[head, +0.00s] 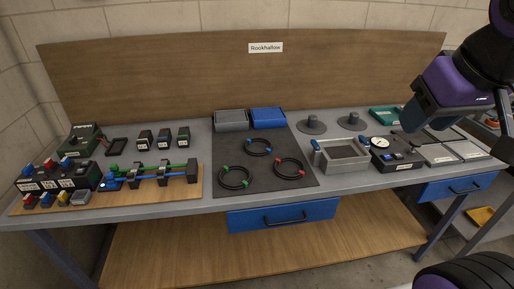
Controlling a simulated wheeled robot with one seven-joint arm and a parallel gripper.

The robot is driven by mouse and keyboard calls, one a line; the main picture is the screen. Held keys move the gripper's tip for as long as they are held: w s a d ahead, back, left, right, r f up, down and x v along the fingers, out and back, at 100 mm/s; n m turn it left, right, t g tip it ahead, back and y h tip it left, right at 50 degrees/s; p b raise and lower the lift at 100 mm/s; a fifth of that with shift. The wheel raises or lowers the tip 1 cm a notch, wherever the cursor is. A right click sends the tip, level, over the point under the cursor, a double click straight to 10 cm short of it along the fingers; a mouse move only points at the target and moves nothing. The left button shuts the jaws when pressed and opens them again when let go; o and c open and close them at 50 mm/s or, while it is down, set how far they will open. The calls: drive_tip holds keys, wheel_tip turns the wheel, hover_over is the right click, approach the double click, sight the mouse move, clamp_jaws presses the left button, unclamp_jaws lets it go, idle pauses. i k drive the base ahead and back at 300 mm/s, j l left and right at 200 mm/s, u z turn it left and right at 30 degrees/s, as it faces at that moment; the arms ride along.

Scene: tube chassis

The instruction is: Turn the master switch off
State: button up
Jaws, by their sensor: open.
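No part is plainly marked as the master switch at this size. A dark box with a round white dial (381,143) and small controls (400,157) stands on the right half of the grey bench; it may carry the switch, but I cannot read its labels. My gripper (412,120) hangs from my purple arm at the upper right, above and behind this box as seen in the picture. It is open and appears empty, though its fingers show only as a dark shape. It looks apart from the box.
A grey open tray (341,167) stands left of the dial box. Flat grey plates (438,154) lie to its right. Black rings rest on a dark mat (262,181). Labelled boxes (58,177) and a rod fixture (150,174) fill the left. A wooden backboard (200,75) stands behind.

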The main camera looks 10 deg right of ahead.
sight(28, 171)
drive_tip(key=u, duration=1.45)
